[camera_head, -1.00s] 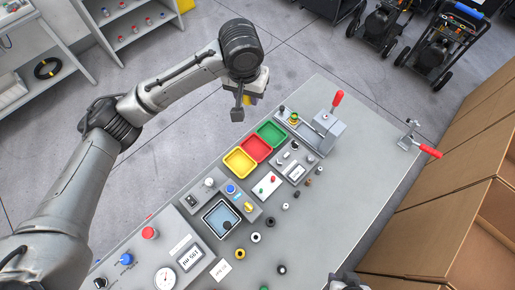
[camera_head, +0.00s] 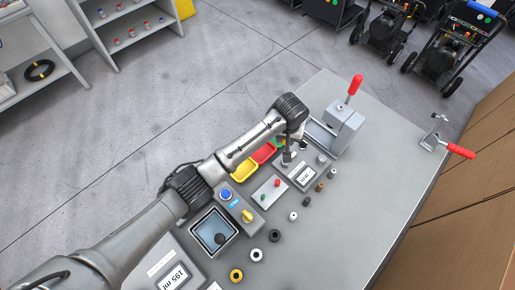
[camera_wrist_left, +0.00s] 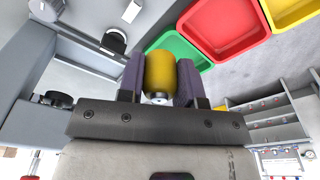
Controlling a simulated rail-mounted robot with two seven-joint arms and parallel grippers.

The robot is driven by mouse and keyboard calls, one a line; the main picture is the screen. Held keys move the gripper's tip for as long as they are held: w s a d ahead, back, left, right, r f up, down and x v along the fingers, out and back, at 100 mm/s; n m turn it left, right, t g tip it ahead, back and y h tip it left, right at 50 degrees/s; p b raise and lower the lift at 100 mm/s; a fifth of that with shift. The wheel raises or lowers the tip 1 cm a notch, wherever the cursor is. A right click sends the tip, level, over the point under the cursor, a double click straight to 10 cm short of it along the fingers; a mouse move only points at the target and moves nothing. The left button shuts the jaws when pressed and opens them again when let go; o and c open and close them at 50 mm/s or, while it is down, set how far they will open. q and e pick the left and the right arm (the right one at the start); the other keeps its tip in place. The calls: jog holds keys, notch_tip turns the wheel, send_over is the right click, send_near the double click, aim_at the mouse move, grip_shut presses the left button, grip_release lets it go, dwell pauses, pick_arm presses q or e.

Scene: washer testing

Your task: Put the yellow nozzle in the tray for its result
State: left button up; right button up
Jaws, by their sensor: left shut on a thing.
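The yellow nozzle (camera_wrist_left: 159,72) is between the fingers of my left gripper (camera_wrist_left: 160,80) in the left wrist view, and the gripper is shut on it. The yellow tray (camera_head: 243,174) and red tray (camera_head: 264,153) show beside my arm, which hides most of the green tray (camera_head: 279,141). In the wrist view the green tray (camera_wrist_left: 180,53) is closest to the nozzle, then the red tray (camera_wrist_left: 229,25) and yellow tray (camera_wrist_left: 288,10). My right gripper is not in view.
A clamp fixture with a red handle (camera_head: 355,84) stands beyond my left gripper. Several small nozzles and rings, such as a white ring (camera_head: 256,255), lie along the bench. A button box (camera_head: 270,191) and a blue-lined basin (camera_head: 213,232) stand nearer.

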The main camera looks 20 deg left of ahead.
pick_arm(q)
jog(key=a+f, duration=0.2)
jog(key=a, duration=0.1)
jog(key=a+f, duration=0.1)
jog(key=a, duration=0.2)
jog(key=a+f+b, duration=0.1)
jog(key=a+f, duration=0.1)
jog(key=a, duration=0.1)
jog(key=shift+s+a+f, duration=0.3)
jog(key=shift+s+a, duration=0.05)
jog(key=shift+s, duration=0.05)
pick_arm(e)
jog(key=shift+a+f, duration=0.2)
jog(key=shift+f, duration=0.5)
pick_arm(q)
jog(key=shift+f+b, duration=0.75)
jog(key=shift+f, duration=1.25)
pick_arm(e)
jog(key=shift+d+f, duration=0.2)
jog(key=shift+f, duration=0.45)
pick_arm(q)
jog(key=shift+f, duration=0.15)
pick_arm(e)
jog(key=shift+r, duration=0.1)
pick_arm(q)
jog(key=o, duration=1)
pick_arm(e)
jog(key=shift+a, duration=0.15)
